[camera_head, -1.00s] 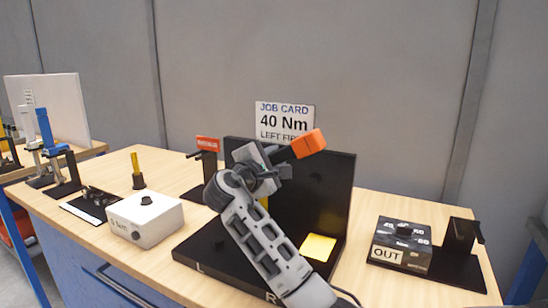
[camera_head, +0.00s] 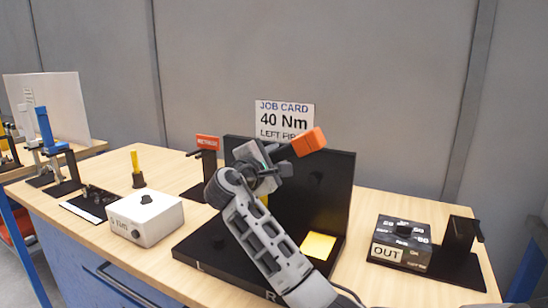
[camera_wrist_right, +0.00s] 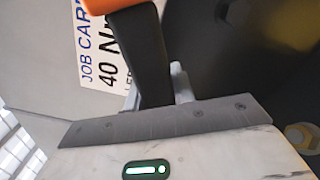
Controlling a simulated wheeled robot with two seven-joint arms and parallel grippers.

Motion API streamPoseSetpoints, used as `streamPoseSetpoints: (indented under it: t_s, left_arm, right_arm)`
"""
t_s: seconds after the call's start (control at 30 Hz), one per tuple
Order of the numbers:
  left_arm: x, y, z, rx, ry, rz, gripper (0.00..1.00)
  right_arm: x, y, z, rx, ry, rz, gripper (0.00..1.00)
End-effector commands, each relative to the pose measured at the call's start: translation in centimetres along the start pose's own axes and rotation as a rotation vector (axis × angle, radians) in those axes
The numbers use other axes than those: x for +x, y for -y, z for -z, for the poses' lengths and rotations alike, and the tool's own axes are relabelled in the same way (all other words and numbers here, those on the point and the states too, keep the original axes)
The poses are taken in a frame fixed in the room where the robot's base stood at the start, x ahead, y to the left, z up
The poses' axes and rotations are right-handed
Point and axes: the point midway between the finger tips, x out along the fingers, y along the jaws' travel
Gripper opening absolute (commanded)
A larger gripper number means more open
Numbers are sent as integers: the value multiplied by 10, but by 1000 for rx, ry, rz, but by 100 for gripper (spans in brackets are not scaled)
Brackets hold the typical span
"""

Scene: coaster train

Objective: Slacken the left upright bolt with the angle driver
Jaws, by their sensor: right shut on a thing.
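My right gripper (camera_head: 262,168) is shut on the angle driver (camera_head: 308,142), a dark tool with an orange end. It holds the driver raised in front of the black upright plate (camera_head: 335,190), tilted with the orange end up and to the right. In the right wrist view the driver's dark handle (camera_wrist_right: 148,60) sits between the fingers. The plate stands on a black base (camera_head: 190,252) marked L and R. A yellowish bolt head (camera_wrist_right: 300,135) shows at the right of the wrist view. My arm hides part of the plate and base, and I cannot make out the left upright bolt. My left gripper is out of view.
A job card (camera_head: 284,120) reading 40 Nm, left first, stands behind the plate. A white box with a knob (camera_head: 150,222) is at left. A dark box marked OUT (camera_head: 388,253) and a black stand (camera_head: 460,240) are at right. A yellow pad (camera_head: 318,246) lies on the base.

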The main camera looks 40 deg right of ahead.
Motion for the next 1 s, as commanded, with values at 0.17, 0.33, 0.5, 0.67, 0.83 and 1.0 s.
streamPoseSetpoints:
  t_s: [0.17,0.33,0.5,0.67,0.83,1.0]
  left_arm:
    - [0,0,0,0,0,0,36]
    - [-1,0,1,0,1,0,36]
    - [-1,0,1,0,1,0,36]
    - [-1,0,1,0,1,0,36]
    - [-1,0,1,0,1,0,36]
    - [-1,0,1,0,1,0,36]
  right_arm:
    - [2,-4,-3,8,5,-8,0]
    - [4,-4,-3,8,5,-8,0]
    - [6,-4,-3,8,5,-8,0]
    - [7,-4,-3,8,5,-8,0]
    - [9,-4,-3,8,5,-9,0]
    - [11,-5,-3,8,5,-9,0]
